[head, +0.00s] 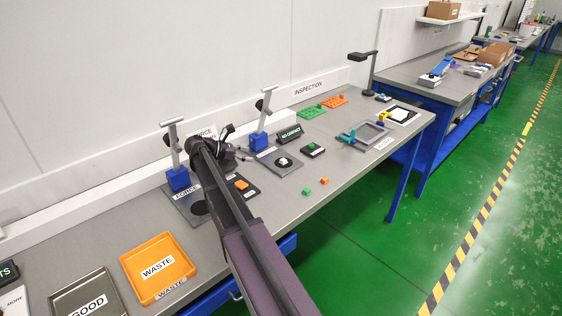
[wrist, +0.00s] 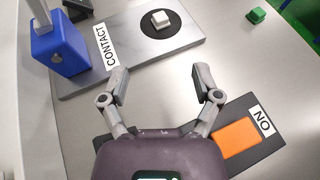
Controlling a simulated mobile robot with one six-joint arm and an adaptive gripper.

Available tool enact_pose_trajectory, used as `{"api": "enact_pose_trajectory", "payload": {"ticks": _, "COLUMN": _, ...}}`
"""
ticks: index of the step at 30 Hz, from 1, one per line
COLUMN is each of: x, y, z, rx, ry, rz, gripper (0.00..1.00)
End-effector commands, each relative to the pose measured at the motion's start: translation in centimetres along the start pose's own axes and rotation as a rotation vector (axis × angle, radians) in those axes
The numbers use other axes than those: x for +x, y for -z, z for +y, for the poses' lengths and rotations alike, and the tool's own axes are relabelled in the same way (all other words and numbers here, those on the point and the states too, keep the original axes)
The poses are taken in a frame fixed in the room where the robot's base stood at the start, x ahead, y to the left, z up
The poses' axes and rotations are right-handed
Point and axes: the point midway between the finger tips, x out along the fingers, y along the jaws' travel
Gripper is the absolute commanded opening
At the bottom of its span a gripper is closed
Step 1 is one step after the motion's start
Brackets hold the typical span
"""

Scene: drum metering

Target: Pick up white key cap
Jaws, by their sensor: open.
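The white key cap (wrist: 160,19) sits on a black round pad on the grey CONTACT plate (wrist: 98,73) in the wrist view. In the head view the white key cap (head: 283,161) shows on the same plate, to the right of my arm. My gripper (wrist: 168,84) is open and empty, with its two fingers spread apart. The fingertips are short of the key cap, which lies beyond them toward the top of the picture. In the head view my arm hides most of the gripper.
A blue press base (wrist: 58,50) stands on the plate's left side. An orange key (wrist: 236,138) on a black ON block lies right of my gripper. A green cube (wrist: 257,15) lies farther right. An orange WASTE tray (head: 131,265) stands at the front left.

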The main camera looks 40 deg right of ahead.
Motion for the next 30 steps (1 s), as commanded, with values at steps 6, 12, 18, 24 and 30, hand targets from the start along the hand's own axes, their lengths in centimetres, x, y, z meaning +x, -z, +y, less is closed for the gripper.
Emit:
{"api": "enact_pose_trajectory", "payload": {"ticks": 6, "x": -0.6, "y": 0.4, "z": 0.0, "rx": -0.004, "ry": -0.011, "rz": 0.001, "gripper": 0.81}}
{"api": "enact_pose_trajectory", "payload": {"ticks": 12, "x": 1.0, "y": 0.7, "z": 0.0, "rx": -0.004, "ry": -0.014, "rz": 0.001, "gripper": 0.81}}
{"api": "enact_pose_trajectory", "payload": {"ticks": 18, "x": 3.9, "y": 0.8, "z": 0.1, "rx": -0.004, "ry": -0.014, "rz": 0.001, "gripper": 0.81}}
{"api": "enact_pose_trajectory", "payload": {"ticks": 24, "x": 6.4, "y": 0.7, "z": 0.1, "rx": -0.005, "ry": -0.015, "rz": 0.001, "gripper": 0.81}}
{"api": "enact_pose_trajectory", "payload": {"ticks": 30, "x": 7.3, "y": 0.6, "z": 0.1, "rx": -0.005, "ry": -0.016, "rz": 0.001, "gripper": 0.81}}
